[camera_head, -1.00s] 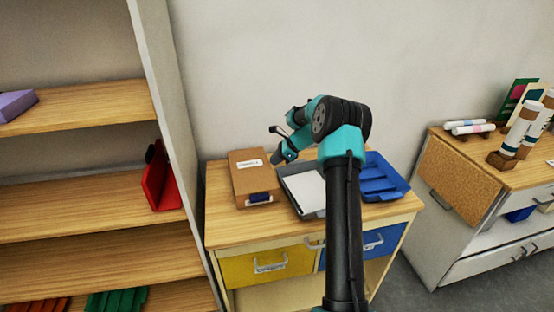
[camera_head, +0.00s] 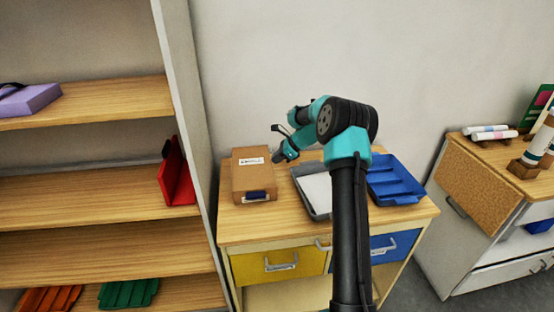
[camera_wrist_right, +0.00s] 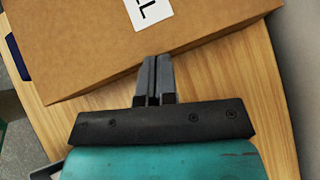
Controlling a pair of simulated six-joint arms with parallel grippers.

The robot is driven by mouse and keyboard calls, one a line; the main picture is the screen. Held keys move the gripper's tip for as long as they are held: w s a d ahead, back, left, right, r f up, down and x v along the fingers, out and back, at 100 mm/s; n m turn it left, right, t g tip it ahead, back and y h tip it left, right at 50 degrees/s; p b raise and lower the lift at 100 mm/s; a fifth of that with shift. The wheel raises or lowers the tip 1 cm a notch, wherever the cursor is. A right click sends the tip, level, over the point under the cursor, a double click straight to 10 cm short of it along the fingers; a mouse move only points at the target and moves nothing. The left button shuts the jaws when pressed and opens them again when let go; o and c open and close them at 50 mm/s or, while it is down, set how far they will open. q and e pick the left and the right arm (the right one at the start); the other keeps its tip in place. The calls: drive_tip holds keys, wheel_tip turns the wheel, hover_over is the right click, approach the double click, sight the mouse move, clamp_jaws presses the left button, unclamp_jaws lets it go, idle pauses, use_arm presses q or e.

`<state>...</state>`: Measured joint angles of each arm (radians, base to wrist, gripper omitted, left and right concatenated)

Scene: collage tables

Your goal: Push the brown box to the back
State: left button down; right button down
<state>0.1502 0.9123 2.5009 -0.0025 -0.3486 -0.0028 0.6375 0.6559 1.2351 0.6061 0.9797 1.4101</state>
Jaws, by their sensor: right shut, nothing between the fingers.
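The brown box (camera_head: 253,175) lies on the left part of the wooden cabinet top. It has a white label on its top and a dark blue piece on its front end. My right gripper (camera_head: 276,143) is beside the box's right side, toward its back. In the right wrist view the brown box (camera_wrist_right: 110,35) fills the top, and my right gripper (camera_wrist_right: 155,62) is shut and empty with its fingertips at the box's edge. I cannot tell whether they touch it. My left gripper is not in view.
A grey tray (camera_head: 299,175) with white paper and a blue tray (camera_head: 396,182) stand right of the box. A tall shelf (camera_head: 183,110) rises close on the left. The wall is behind. A cork-fronted cabinet (camera_head: 488,180) stands to the right.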

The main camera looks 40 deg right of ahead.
drive_tip(key=v, duration=0.9)
drive_tip(key=shift+s+d+r, duration=0.2)
drive_tip(key=shift+r, duration=0.05)
drive_tip(key=shift+a, duration=0.1)
